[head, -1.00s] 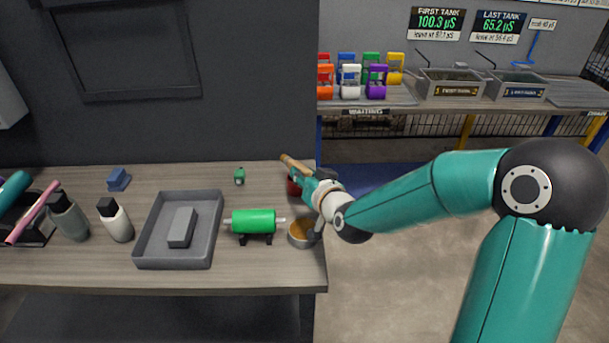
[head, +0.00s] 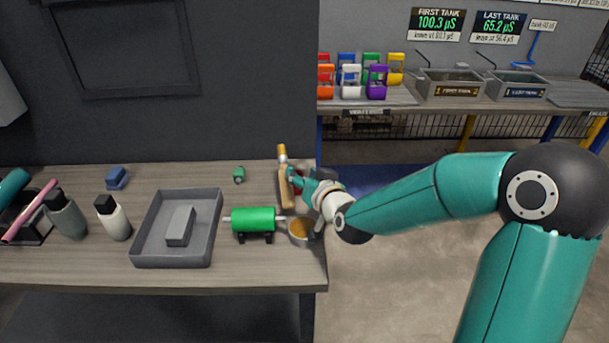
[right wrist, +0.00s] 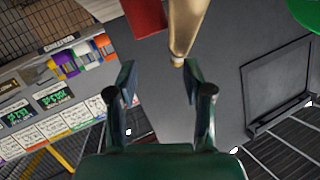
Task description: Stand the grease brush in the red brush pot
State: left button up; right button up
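The grease brush (head: 286,188), with a tan handle and a pale band near its yellow far end, appears upright in the head picture just left of my right gripper (head: 297,180). In the right wrist view the brush (right wrist: 183,28) is beyond the fingertips, and my right gripper (right wrist: 160,82) has its fingers spread with a gap between them. The red brush pot (head: 298,190) is mostly hidden behind the brush and gripper; a red patch of it shows in the right wrist view (right wrist: 143,14). I cannot tell whether the brush touches the pot.
A metal cup with orange contents (head: 302,231) stands near the table's right edge, beside a green roller (head: 253,219). A grey tray (head: 146,240), two bottles (head: 115,219) and a small green object (head: 239,175) are further left. The table ends just right of my gripper.

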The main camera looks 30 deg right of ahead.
jog(key=shift+s+a+f, duration=0.15)
jog(key=shift+f, duration=0.4)
jog(key=shift+r+p, duration=0.45)
jog(key=shift+p, duration=0.2)
jog(key=shift+r+p, duration=0.35)
jog(key=shift+p, duration=0.15)
jog(key=b+v, duration=0.4)
jog(key=v, duration=0.7)
jog(key=shift+s+r, duration=0.25)
jog(key=shift+s, duration=0.05)
